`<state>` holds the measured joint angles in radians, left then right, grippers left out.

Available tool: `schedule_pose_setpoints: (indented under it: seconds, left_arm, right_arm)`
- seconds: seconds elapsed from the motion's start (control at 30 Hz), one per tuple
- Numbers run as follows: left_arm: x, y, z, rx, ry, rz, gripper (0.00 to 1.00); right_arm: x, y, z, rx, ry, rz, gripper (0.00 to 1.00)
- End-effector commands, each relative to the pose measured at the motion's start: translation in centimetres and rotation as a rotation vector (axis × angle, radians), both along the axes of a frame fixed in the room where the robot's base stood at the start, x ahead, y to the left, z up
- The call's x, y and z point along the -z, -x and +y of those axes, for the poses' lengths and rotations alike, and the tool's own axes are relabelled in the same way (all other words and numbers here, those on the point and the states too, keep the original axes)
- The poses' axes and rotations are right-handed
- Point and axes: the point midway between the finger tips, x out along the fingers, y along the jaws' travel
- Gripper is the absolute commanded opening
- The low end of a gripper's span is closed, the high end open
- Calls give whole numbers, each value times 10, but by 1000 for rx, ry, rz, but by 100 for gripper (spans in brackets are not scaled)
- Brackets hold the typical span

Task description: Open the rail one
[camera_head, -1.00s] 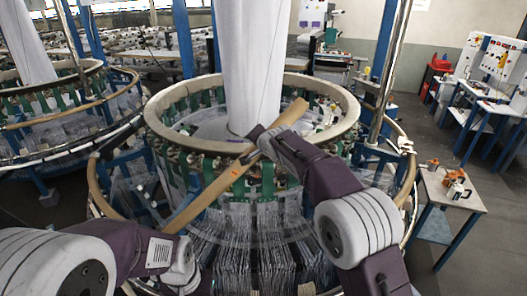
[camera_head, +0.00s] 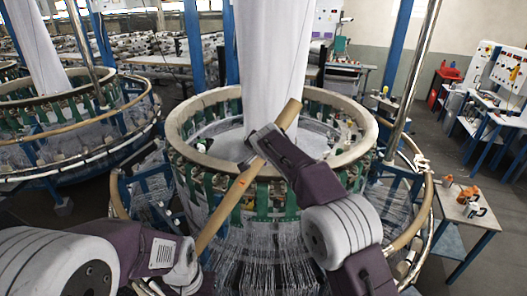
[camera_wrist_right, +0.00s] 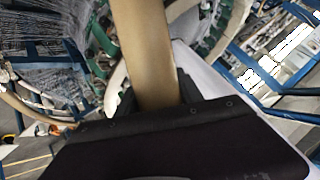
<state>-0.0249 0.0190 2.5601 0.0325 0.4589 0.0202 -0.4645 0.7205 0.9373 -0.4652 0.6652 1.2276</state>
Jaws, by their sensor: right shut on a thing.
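A tan, flat rail piece (camera_head: 238,198) slants across the front of the circular loom, its upper end over the loom's rim and its lower end by my left gripper. My right gripper (camera_head: 258,146) is shut on the rail near its upper part. In the right wrist view the rail (camera_wrist_right: 148,50) runs up from between the jaws (camera_wrist_right: 155,104). My left gripper (camera_head: 190,277) is at the rail's lower end; its fingers are hidden, so its grip does not show. The loom's cream upper ring (camera_head: 190,108) and outer tan rail (camera_head: 412,225) surround the white fabric column (camera_head: 270,60).
A small table (camera_head: 468,208) with orange and white parts stands at the right. A metal pole (camera_head: 408,80) rises at the loom's right side. Another loom (camera_head: 70,105) stands at the left. Grey floor shows between the loom and the right-hand benches.

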Motion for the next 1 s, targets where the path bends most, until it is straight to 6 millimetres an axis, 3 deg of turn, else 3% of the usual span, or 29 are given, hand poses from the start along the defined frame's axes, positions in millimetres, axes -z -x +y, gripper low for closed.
schedule_pose_setpoints:
  seconds: [0.13, 0.17, 0.2, 0.73, 1.0]
  left_arm:
    - [0, 0, 0, 0, 0, 0, 36]
    - [0, 0, 0, 0, 0, 0, 36]
    - [0, 0, 0, 0, 0, 0, 36]
    - [3, 0, 0, 0, 0, 0, 36]
    - [34, 0, 0, 0, 0, 0, 36]
  right_arm:
    - [5, 1, 0, 0, 3, 10, 0]
    - [5, 1, 0, 0, 3, 10, 52]
    - [4, 1, 0, 0, 4, 9, 63]
    - [-1, 3, 0, 0, 0, 0, 65]
    - [-31, 46, -4, -2, -1, -3, 65]
